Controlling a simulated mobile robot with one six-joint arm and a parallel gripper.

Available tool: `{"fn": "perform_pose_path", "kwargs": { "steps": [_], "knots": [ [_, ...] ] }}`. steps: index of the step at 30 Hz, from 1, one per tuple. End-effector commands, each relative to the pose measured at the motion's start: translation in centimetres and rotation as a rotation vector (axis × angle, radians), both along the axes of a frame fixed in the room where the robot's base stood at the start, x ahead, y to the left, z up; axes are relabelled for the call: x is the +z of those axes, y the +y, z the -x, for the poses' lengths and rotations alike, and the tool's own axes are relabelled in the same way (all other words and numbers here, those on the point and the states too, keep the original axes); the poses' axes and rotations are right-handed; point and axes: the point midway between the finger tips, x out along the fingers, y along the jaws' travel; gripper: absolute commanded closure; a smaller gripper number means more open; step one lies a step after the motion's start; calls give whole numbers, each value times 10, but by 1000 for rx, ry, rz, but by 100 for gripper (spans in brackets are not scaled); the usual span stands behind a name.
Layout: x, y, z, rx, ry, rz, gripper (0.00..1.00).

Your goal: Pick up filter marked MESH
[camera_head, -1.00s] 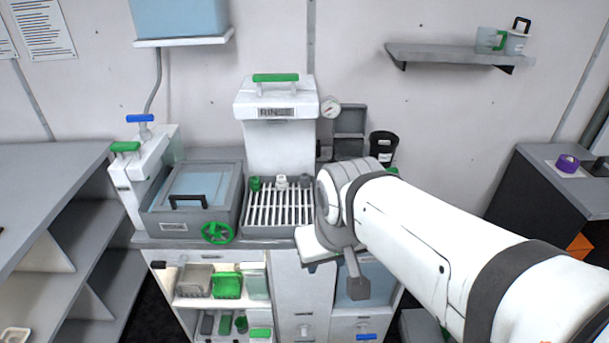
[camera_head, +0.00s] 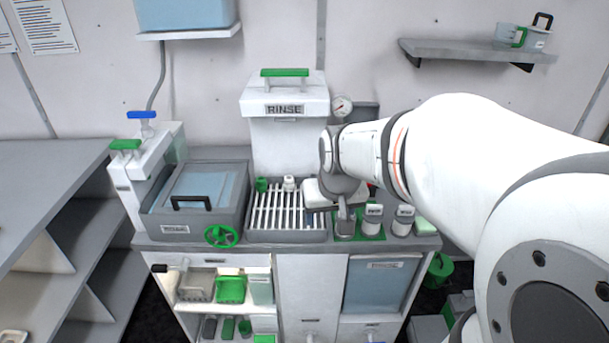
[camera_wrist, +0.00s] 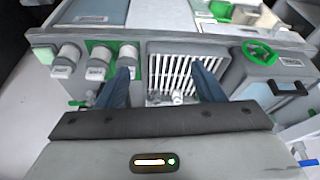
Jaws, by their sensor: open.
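Several white cylinders with small labels, apparently filters, stand at the right of the counter. In the head view I see a middle filter (camera_head: 373,216) and a right filter (camera_head: 403,220). In the wrist view there are a left filter (camera_wrist: 67,58), a middle filter (camera_wrist: 99,60) and a filter beside my finger (camera_wrist: 129,56). The labels are too small to read surely, so I cannot tell which is marked MESH. My gripper (camera_wrist: 162,68) is open and empty, with its blue fingers over the slatted rack (camera_wrist: 172,62). In the head view my gripper (camera_head: 335,212) partly hides the nearest filter.
A RINSE unit (camera_head: 285,110) stands behind the slatted rack (camera_head: 275,212), which holds a green piece (camera_head: 262,184) and a white piece (camera_head: 289,183). A lidded basin (camera_head: 190,195) and green handwheel (camera_head: 221,236) are at left. A green mat (camera_head: 372,236) lies under some filters.

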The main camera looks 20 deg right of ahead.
Motion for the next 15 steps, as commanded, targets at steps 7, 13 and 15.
{"fn": "perform_pose_path", "kwargs": {
  "steps": [7, 13, 15],
  "knots": [
    [-72, -68, -87, -114, -31, 5, 38],
    [-104, -101, -118, -159, -52, 11, 38],
    [-109, -106, -121, -165, -54, 12, 38]
  ]
}}
